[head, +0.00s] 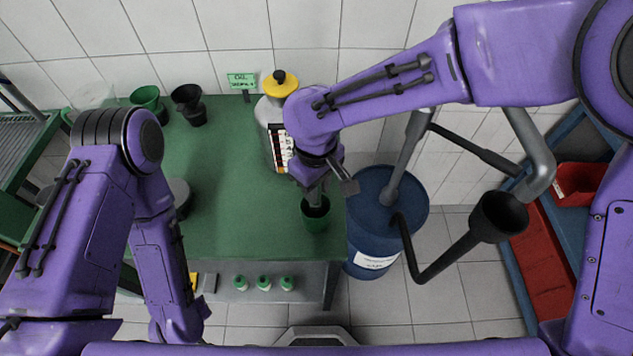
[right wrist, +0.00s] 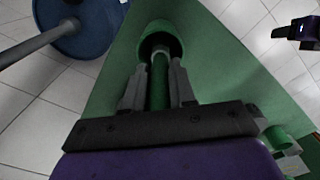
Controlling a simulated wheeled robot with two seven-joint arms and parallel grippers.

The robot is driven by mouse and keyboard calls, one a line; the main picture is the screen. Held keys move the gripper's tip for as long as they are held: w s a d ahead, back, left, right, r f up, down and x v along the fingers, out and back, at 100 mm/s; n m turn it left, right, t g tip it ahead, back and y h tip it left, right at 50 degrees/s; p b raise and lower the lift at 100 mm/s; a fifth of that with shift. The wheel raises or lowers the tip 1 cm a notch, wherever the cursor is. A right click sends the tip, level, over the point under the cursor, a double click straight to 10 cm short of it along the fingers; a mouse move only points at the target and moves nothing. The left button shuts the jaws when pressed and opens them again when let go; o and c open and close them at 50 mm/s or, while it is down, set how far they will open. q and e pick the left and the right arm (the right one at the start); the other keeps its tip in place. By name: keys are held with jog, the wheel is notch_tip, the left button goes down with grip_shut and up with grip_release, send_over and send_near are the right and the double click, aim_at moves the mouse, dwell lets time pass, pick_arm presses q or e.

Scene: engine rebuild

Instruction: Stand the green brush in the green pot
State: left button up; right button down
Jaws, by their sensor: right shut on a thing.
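The green pot (head: 315,218) stands near the right front corner of the green bench top. It also shows beyond my fingers in the right wrist view (right wrist: 174,42). My right gripper (head: 318,184) is above the pot, with its fingers shut on the green brush (right wrist: 159,85). The brush's far end lies within the pot's mouth in the right wrist view; I cannot tell how deep it is or whether it touches the bottom. My left arm hangs at the left. A dark end at the wrist view's right edge looks like my left gripper (right wrist: 300,32); its fingers are unclear.
A silver canister with a yellow top (head: 278,88) stands behind my right gripper. A blue drum (head: 375,225) is right of the bench (head: 235,160). A green funnel (head: 146,97) and black funnel (head: 190,103) are at the back left. Small bottles (head: 264,283) stand below.

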jog(key=c, duration=0.8)
grip_release()
jog(key=shift+c, duration=0.2)
jog(key=shift+r, duration=0.1)
notch_tip(320, 180, up, 10)
jog(key=shift+r+b, duration=0.2)
jog(key=shift+b, duration=0.25)
jog(key=shift+f, duration=0.1)
